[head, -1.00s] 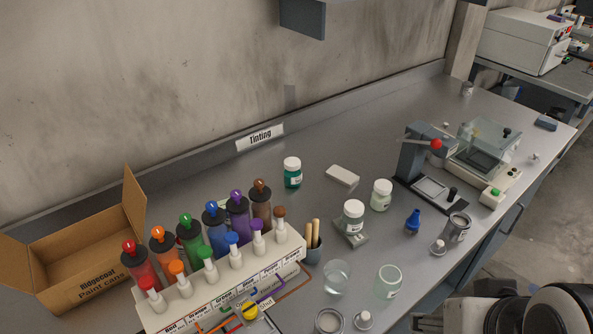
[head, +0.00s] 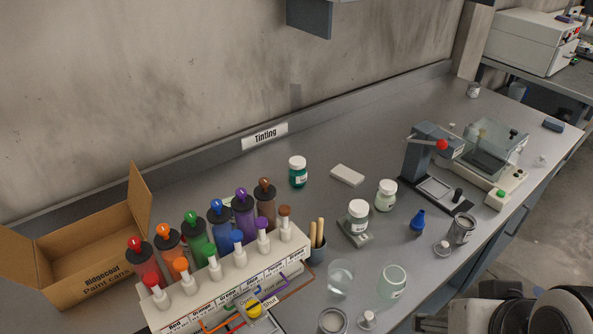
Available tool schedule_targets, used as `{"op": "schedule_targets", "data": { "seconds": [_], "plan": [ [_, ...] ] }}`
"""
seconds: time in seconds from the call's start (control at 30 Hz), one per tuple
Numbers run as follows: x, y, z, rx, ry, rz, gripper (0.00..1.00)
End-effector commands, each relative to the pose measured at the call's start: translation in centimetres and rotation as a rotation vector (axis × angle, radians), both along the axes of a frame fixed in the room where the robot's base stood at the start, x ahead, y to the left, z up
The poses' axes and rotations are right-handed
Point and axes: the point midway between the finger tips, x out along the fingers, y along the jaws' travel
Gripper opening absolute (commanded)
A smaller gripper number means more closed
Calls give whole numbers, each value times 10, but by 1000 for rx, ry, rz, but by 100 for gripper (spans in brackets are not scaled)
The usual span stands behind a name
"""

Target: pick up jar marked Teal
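A small jar with teal-green contents and a white lid (head: 298,172) stands upright on the grey bench in the head view, below the Tinting sign. Its label is too small to read; by colour it fits the jar marked Teal. Nothing touches it. Two paler jars with white lids stand to its right: one pale green jar (head: 386,196) on the bench, and one jar (head: 357,216) on a small grey stand. Part of my arm shows at the bottom right corner, well away from the teal jar. My gripper's fingertips are not visible.
A rack of colourant bottles (head: 235,270) and an open cardboard box (head: 90,285) stand left. A white block (head: 347,175) lies right of the teal jar. A cup with sticks (head: 316,252), glass vessels (head: 340,277) and a lever press (head: 428,165) stand nearby. Bench behind the teal jar is clear.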

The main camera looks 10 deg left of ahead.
Motion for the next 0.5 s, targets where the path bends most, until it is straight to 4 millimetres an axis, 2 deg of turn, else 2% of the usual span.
{"op": "schedule_targets", "data": {
  "seconds": [0.27, 0.37, 0.5],
  "plan": [
    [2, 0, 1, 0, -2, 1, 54],
    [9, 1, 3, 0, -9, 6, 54],
    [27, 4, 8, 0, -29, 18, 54]
  ]
}}
